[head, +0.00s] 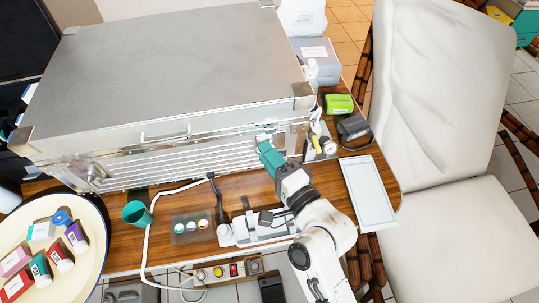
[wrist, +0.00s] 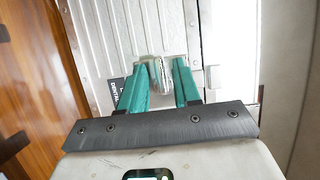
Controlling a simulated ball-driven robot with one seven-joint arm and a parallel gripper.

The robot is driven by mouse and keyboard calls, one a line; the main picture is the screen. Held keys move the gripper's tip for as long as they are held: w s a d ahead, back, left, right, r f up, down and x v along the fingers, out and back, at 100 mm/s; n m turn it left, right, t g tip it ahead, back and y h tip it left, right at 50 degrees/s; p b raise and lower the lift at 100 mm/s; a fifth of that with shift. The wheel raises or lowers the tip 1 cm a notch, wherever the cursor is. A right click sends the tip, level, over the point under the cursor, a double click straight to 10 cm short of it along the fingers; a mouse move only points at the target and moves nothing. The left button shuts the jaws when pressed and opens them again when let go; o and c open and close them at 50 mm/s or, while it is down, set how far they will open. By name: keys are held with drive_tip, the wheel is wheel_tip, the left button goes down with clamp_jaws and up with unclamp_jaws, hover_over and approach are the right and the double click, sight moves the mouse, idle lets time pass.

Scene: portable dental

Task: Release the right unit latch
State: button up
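The dental unit is a large silver metal case (head: 160,50) on the wooden table, with its lid down. Its left latch (head: 92,172) shows on the front in the head view. My gripper (head: 266,148), with teal fingers, is at the right part of the case front. In the wrist view my gripper (wrist: 161,72) has its fingers apart, one on each side of a shiny metal latch (wrist: 158,74). The latch about fills the gap at the fingertips. I cannot tell whether both fingers press on it. In the head view my gripper hides this latch.
A round tray (head: 92,209) with small boxes and tubes is at left, beside a teal cup (head: 136,213). A white tray (head: 367,193) lies right of my arm. A green box (head: 338,104) and a white chair (head: 440,95) are further right. White tubing crosses the table front.

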clamp_jaws()
drive_tip(key=shift+d+r+n+h+p, duration=0.1)
drive_tip(key=shift+n+h+p, duration=0.2)
drive_tip(key=shift+p, duration=0.15)
drive_tip(key=n+h+p, duration=0.1)
drive_tip(key=n+h, duration=0.1)
drive_tip(key=n, duration=0.2)
drive_tip(key=n+h+p, duration=0.2)
drive_tip(key=n, duration=0.2)
drive_tip(key=d+f+n+g+h+p, duration=0.1)
drive_tip(key=n+h, duration=0.2)
drive_tip(key=n, duration=0.1)
drive_tip(key=shift+w+n+p, duration=0.25)
drive_tip(key=shift+n+p, duration=0.05)
drive_tip(key=shift+p, duration=0.1)
idle(0.3)
drive_tip(key=shift+r, duration=0.1)
idle(0.3)
